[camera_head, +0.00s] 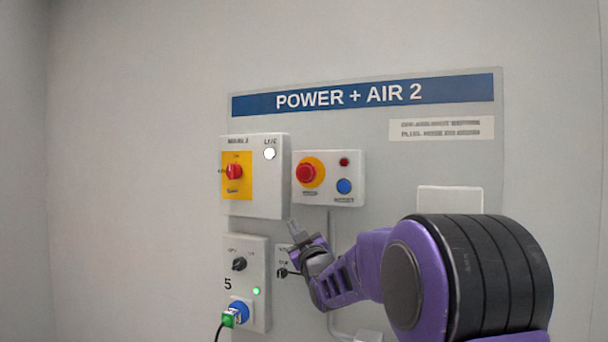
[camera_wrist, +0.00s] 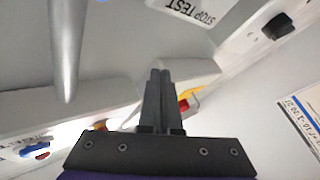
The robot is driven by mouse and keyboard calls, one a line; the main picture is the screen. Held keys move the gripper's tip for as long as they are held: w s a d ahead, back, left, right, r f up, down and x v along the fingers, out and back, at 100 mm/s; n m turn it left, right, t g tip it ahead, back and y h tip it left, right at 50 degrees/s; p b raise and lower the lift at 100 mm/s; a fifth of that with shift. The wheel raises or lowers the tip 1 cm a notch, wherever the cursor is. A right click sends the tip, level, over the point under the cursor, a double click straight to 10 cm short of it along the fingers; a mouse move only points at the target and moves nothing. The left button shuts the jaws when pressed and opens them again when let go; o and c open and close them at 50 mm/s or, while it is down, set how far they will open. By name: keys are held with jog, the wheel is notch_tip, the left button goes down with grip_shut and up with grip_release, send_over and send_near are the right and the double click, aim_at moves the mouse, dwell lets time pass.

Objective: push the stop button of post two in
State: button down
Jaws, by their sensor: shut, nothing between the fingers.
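The stop button (camera_head: 306,173) is a red mushroom head on a round yellow plate. It sits on a light grey box (camera_head: 350,193) in the middle of the panel headed POWER + AIR 2. My gripper (camera_head: 293,226) is below and slightly left of this button, apart from it in the picture, with its fingers pointing up. In the wrist view the two dark fingers (camera_wrist: 160,74) are together with nothing between them. A bit of red and yellow (camera_wrist: 186,100) shows just behind them; I cannot tell which control it is.
A blue button (camera_head: 344,186) and small red lamp (camera_head: 344,161) share the box. Left is a red-on-yellow main switch (camera_head: 234,171). Below stand a box with a black knob (camera_head: 239,264) and a plugged-in green-blue connector (camera_head: 236,313). A grey conduit (camera_head: 331,222) runs down.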

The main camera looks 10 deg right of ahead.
jog(key=shift+s+a, duration=0.8)
jog(key=shift+s, duration=0.2)
jog(key=shift+s+a, duration=0.8)
jog(key=shift+s, duration=0.2)
jog(key=shift+r, duration=0.1)
